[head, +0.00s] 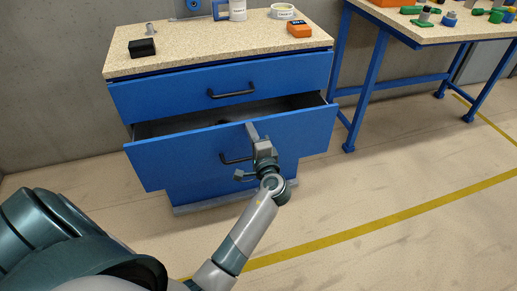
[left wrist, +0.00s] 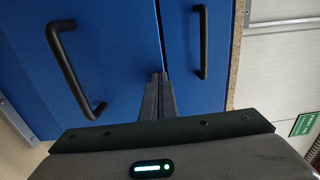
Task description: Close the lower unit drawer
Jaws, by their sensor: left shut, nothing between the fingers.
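The blue drawer unit (head: 177,184) stands in front of me with a speckled top. Its lower drawer (head: 303,140) is pulled out, and the dark gap of its inside shows above its front. The lower drawer has a black handle (head: 233,160). The upper drawer (head: 160,97) looks closed. My left gripper (head: 252,131) is shut and empty, at the upper edge of the lower drawer front, right of its handle. In the left wrist view the fingers (left wrist: 160,80) lie between two black handles; whether they touch the drawer cannot be told. My right gripper is not in view.
On the unit's top are a black box (head: 142,47), an orange device (head: 299,29), a tape roll (head: 283,11) and a white cup (head: 238,10). A blue-legged table (head: 443,36) with parts stands at the right. The floor in front is clear.

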